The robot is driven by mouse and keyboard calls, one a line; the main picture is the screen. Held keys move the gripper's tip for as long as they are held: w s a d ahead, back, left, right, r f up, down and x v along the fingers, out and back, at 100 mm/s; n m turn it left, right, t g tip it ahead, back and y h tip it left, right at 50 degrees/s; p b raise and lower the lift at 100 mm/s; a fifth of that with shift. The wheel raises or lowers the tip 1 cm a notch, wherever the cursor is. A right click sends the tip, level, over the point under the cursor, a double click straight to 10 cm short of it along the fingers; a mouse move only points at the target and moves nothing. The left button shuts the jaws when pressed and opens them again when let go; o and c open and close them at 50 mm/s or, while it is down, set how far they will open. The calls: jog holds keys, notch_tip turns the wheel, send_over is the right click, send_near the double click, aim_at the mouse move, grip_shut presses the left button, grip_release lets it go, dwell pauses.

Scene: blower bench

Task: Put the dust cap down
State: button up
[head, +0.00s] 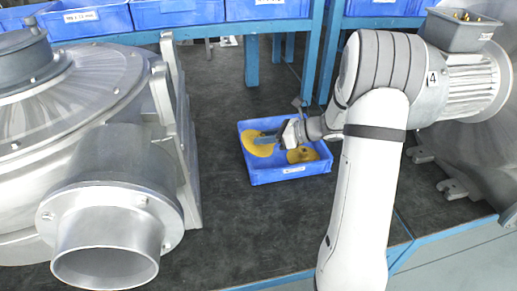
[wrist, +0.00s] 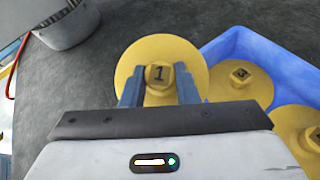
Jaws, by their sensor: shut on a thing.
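A yellow round dust cap marked 1 (wrist: 170,52) is between the two blue fingers of my gripper (wrist: 160,90). The fingers are shut on its raised square knob. In the head view the held cap (head: 257,148) overlaps the left wall of the blue bin (head: 282,175); its exact height above the bin is hard to tell. In the wrist view the bin (wrist: 262,60) is to the right, behind the cap. A cap marked 3 (wrist: 250,85) lies in the bin, with another yellow cap (wrist: 302,125) partly out of frame.
The dark bench top (head: 225,215) is clear in front of the bin. A large grey blower with an open outlet (head: 108,235) stands at left, and a motor marked 4 (head: 465,88) at right. A shelf with blue bins (head: 175,12) is behind.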

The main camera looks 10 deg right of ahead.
aim_at(266, 146)
jog(key=shift+s+d+f, duration=0.1)
jog(key=shift+d+f, duration=0.05)
jog(key=shift+f, duration=1.6)
jog(key=shift+f, duration=0.1)
jog(key=shift+f+b, duration=0.15)
jog(key=shift+b, duration=0.2)
jog(key=o, duration=1.1)
jog(key=shift+c, duration=0.2)
